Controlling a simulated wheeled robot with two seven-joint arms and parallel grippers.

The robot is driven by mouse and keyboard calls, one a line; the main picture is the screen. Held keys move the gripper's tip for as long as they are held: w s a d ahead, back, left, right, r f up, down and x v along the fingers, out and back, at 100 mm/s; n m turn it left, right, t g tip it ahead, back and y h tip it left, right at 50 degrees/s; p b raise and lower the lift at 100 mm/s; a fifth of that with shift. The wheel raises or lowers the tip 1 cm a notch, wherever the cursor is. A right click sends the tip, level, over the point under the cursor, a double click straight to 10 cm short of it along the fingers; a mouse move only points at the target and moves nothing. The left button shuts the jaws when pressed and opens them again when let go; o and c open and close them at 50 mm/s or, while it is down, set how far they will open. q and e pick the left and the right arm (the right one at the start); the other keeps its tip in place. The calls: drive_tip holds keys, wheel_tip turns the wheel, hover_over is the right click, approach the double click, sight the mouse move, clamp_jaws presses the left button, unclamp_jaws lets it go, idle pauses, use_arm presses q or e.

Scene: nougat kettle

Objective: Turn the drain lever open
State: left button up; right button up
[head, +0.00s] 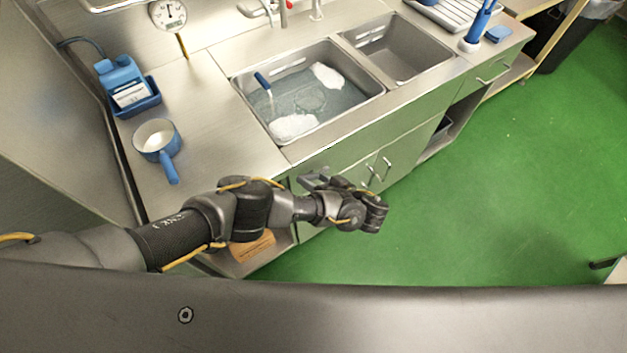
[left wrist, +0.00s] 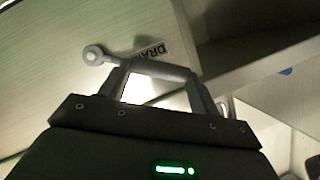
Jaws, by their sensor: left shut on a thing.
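The drain lever (left wrist: 150,68) is a grey bar with a round pivot end (left wrist: 93,55), on the pale green cabinet front beside a label reading "DRA", partly covered (left wrist: 152,50). My left gripper (left wrist: 160,76) is shut on the lever, its fingers up against the bar. In the head view my left gripper (head: 317,181) is at the cabinet front below the sink basin, and the lever is hidden there. The left basin (head: 310,98) holds water, white foam patches and a blue-handled tool. My right gripper is not in view.
Cabinet door handles (head: 378,172) stick out just right of my gripper.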

use_arm(q)
drive_tip(key=shift+d+r, duration=0.1)
idle(0.3)
drive_tip(key=o, duration=1.4)
